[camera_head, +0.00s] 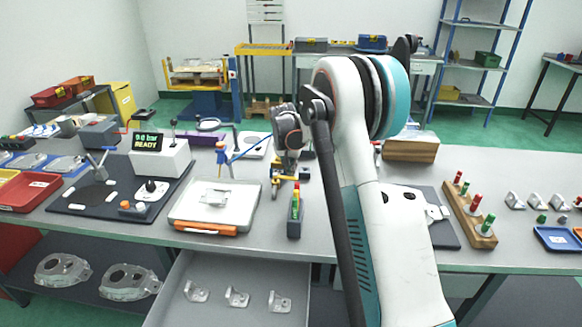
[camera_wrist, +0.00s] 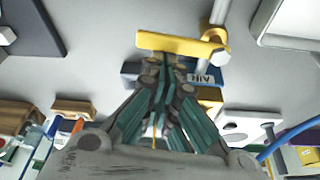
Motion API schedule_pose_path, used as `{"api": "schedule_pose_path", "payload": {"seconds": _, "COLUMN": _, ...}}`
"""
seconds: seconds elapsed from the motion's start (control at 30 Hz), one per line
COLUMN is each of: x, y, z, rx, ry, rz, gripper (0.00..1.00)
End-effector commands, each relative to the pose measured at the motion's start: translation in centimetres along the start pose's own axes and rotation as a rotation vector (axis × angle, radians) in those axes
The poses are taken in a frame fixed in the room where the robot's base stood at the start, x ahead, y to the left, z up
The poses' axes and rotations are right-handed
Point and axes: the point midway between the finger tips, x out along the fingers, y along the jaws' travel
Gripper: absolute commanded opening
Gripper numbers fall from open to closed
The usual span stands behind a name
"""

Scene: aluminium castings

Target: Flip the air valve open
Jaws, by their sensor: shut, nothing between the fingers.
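The air valve shows in the wrist view as a yellow lever (camera_wrist: 180,44) on a grey pipe (camera_wrist: 219,12), with a small blue labelled block (camera_wrist: 203,77) below it; the lettering is upside down. The lever lies roughly crosswise to the pipe. My gripper (camera_wrist: 165,64) is shut and empty, its fingertips just under the lever's left half; I cannot tell whether they touch it. In the head view my gripper (camera_head: 279,162) points down over the yellow valve parts (camera_head: 289,178) on the bench, and partly hides them.
A box with a "READY" display (camera_head: 160,157) stands to the left. A white tray (camera_head: 240,212) lies left of the valve. A wooden peg rack (camera_head: 473,226) is to the right. An open drawer (camera_head: 228,272) juts out below.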

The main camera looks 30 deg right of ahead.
Motion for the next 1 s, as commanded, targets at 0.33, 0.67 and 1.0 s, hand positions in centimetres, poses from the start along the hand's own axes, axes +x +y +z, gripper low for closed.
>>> {"api": "schedule_pose_path", "payload": {"seconds": 0.33, "x": -0.6, "y": 0.5, "z": 1.5, "rx": 0.265, "ry": 0.000, "rz": 0.094, "gripper": 0.00}}
{"api": "schedule_pose_path", "payload": {"seconds": 0.67, "x": -1.2, "y": 0.7, "z": 3.2, "rx": 0.561, "ry": 0.000, "rz": 0.199, "gripper": 0.00}}
{"api": "schedule_pose_path", "payload": {"seconds": 1.0, "x": -1.8, "y": 0.2, "z": 4.9, "rx": 0.867, "ry": 0.000, "rz": 0.305, "gripper": 0.00}}
